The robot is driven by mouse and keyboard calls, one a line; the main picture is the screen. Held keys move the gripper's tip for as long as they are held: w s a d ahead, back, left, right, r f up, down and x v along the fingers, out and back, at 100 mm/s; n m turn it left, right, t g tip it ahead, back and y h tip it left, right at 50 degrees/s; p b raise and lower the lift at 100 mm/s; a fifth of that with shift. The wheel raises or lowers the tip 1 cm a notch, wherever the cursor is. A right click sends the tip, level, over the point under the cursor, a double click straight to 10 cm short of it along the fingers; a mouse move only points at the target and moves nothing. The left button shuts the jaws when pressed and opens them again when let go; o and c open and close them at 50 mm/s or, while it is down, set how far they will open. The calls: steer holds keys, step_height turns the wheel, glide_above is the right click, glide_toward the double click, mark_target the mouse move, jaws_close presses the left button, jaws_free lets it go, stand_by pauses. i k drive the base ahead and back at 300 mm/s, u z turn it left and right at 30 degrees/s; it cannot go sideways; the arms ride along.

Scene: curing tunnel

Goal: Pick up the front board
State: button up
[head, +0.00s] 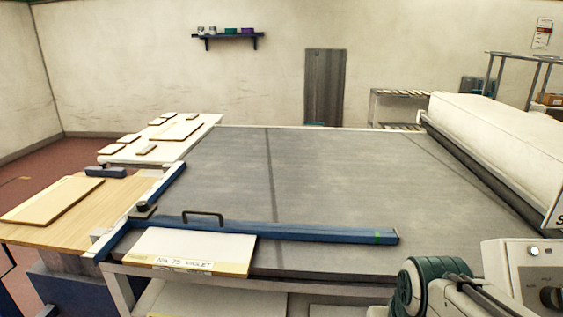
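The front board (198,246) is a flat pale panel with a light wooden edge. It lies at the front left edge of the grey belt (300,180), just on the near side of a long blue bar (300,233). A handwritten label (183,264) on its front edge seems to read "No 73 VIOLET". Its near edge faces me, and its far edge is close to the bar; I cannot tell whether they touch. My gripper is not in view. A white and green part at the bottom right seems to be my arm.
A white tunnel housing (510,140) borders the belt at right, with a control box (530,280) nearer.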

mark_target(211, 253)
steer(key=u, duration=1.3)
steer(key=k, duration=0.5)
steer(key=z, duration=1.3)
steer(key=i, duration=0.75)
steer(key=u, duration=2.9)
steer(key=i, duration=0.45)
steer(key=z, duration=0.05)
